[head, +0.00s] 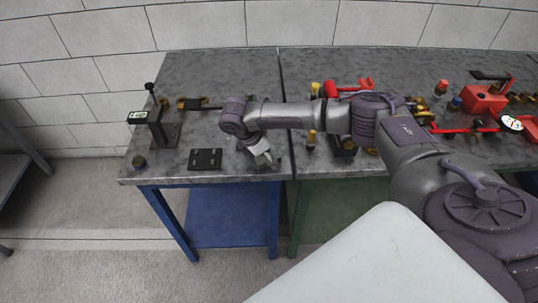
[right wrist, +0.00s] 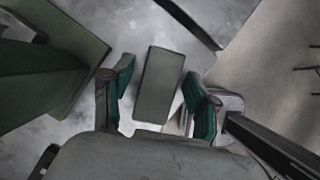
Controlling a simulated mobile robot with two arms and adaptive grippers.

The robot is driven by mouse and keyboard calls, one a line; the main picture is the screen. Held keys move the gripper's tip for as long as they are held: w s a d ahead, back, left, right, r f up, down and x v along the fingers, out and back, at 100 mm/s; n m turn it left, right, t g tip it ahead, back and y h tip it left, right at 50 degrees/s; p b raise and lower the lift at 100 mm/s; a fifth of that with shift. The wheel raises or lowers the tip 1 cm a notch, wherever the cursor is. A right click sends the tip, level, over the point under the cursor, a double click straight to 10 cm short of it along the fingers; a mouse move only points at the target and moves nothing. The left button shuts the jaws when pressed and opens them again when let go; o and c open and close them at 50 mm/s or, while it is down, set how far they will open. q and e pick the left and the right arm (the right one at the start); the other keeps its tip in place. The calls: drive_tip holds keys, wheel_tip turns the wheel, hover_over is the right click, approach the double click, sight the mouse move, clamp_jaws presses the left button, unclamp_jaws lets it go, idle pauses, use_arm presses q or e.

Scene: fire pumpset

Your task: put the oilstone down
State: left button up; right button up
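My right arm reaches in from the right across the bench in the head view, with its gripper (head: 262,158) low over the front part of the grey bench top (head: 225,95). In the right wrist view, the oilstone, a plain dark grey block (right wrist: 160,85), lies between the two green-padded fingers (right wrist: 160,95). Gaps show between the block and the pads, so the gripper looks open around it. Whether the block rests fully on the surface below is hard to tell. In the head view the gripper mostly hides the block. My left gripper is in neither view.
A black plate with holes (head: 205,159) lies left of the gripper. A gauge stand (head: 160,130) and a small dark knob (head: 139,162) are farther left. Red tools (head: 345,88) and brass parts crowd the right bench.

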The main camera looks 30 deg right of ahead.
drive_tip(key=b+v, duration=0.2)
drive_tip(key=v, duration=1)
drive_tip(key=shift+r, duration=0.2)
